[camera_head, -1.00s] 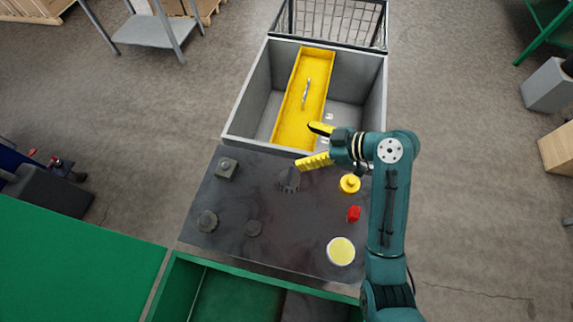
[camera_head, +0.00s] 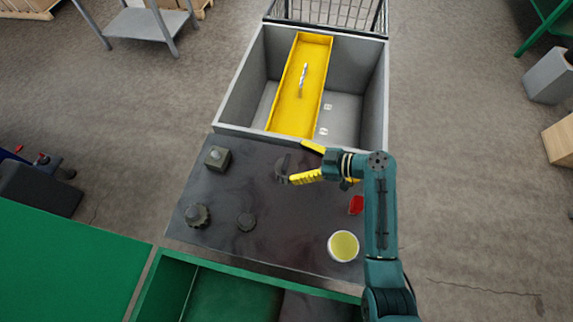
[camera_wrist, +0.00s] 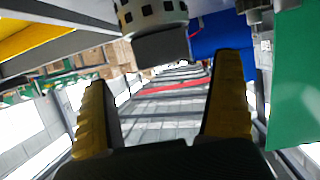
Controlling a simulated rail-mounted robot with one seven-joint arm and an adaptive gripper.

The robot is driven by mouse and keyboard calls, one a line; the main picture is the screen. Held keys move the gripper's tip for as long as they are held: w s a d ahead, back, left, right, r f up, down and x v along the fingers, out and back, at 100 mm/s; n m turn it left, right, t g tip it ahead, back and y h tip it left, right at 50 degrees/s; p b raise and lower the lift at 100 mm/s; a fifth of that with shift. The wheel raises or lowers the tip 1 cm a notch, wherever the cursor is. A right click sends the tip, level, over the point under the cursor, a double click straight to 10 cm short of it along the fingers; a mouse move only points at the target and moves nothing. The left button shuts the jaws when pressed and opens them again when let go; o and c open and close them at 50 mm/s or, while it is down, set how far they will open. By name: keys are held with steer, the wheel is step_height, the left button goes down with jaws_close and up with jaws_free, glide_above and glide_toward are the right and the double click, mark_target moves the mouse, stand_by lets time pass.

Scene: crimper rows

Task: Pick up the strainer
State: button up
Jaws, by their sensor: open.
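A dark grey notched piece (camera_head: 282,168), which I take to be the strainer, stands on the dark tabletop (camera_head: 268,195). In the wrist view a part with square holes above a dark block (camera_wrist: 150,14) shows at the top, beyond my fingertips; it appears to be the same piece. My gripper (camera_head: 297,162) is open, with yellow fingers pointing left towards the piece. The lower finger's tip is close to it and partly overlaps it in the head view; I cannot tell whether they touch. Nothing is seen between the fingers in the wrist view (camera_wrist: 165,75).
A grey bin (camera_head: 240,88) with a yellow tray (camera_head: 312,75) adjoins the table's far edge. A dark knobbed block (camera_head: 217,158), a dark round knob (camera_head: 197,215), a dark disc (camera_head: 246,222), a red piece (camera_head: 356,205) and a yellow-topped round container (camera_head: 343,246) stand around.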

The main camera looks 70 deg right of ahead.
mark_target(288, 162)
steer(key=x, duration=0.3)
steer(key=shift+a+f, duration=0.3)
steer(key=shift+w+d+f, duration=0.1)
steer(key=shift+w, duration=0.4)
steer(key=shift+s, duration=0.1)
steer(key=c, duration=1.3)
steer(key=shift+c, duration=0.3)
steer(key=shift+r, duration=0.2)
